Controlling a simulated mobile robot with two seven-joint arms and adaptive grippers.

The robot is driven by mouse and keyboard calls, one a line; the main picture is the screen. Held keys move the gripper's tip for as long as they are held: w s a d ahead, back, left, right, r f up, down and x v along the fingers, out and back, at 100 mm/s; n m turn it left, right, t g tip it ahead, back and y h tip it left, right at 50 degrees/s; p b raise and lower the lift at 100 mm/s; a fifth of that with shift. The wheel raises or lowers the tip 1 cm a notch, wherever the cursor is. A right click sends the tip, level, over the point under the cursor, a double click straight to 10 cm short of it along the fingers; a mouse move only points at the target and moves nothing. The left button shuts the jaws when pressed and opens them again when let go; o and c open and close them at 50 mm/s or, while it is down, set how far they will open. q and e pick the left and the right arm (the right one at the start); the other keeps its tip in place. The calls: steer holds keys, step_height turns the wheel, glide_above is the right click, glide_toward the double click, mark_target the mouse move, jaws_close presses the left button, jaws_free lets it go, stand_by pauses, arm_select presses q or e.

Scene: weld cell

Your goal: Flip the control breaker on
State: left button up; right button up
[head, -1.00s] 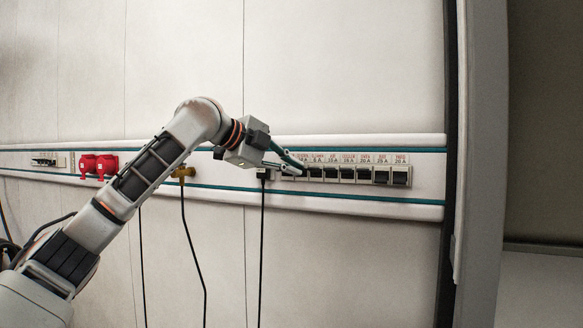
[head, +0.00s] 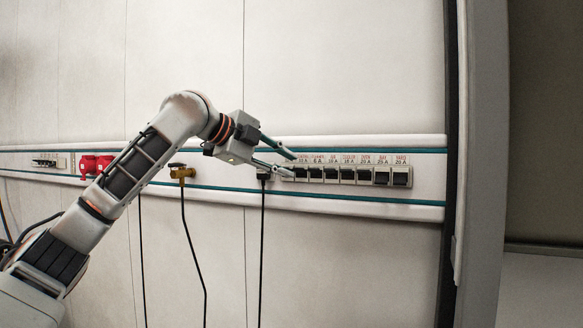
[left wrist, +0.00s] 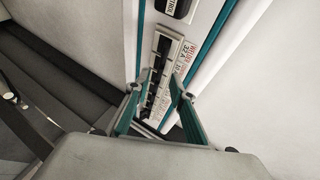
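A row of black breakers (head: 347,174) with printed labels above it is set in the wall rail, right of centre in the head view. The row also shows in the left wrist view (left wrist: 162,48), where a label reads WELDER 32 A. A dark fitting (left wrist: 178,8) beside lettering that seems to end in TROL shows at that view's top edge. I cannot tell which breaker is the control one, nor its lever position. My left gripper (head: 290,163) is open and empty at the row's left end, its fingertips overlapping it in view; contact is unclear. My right gripper is out of view.
The white wall rail (head: 430,172) has teal stripes. Left of the breakers are a black plug (head: 263,174) with a hanging cable, a brass fitting (head: 183,173) with a hose, and red sockets (head: 88,165). A grey post (head: 483,150) stands at right.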

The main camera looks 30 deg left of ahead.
arm_select(q)
steer(key=v, duration=0.9)
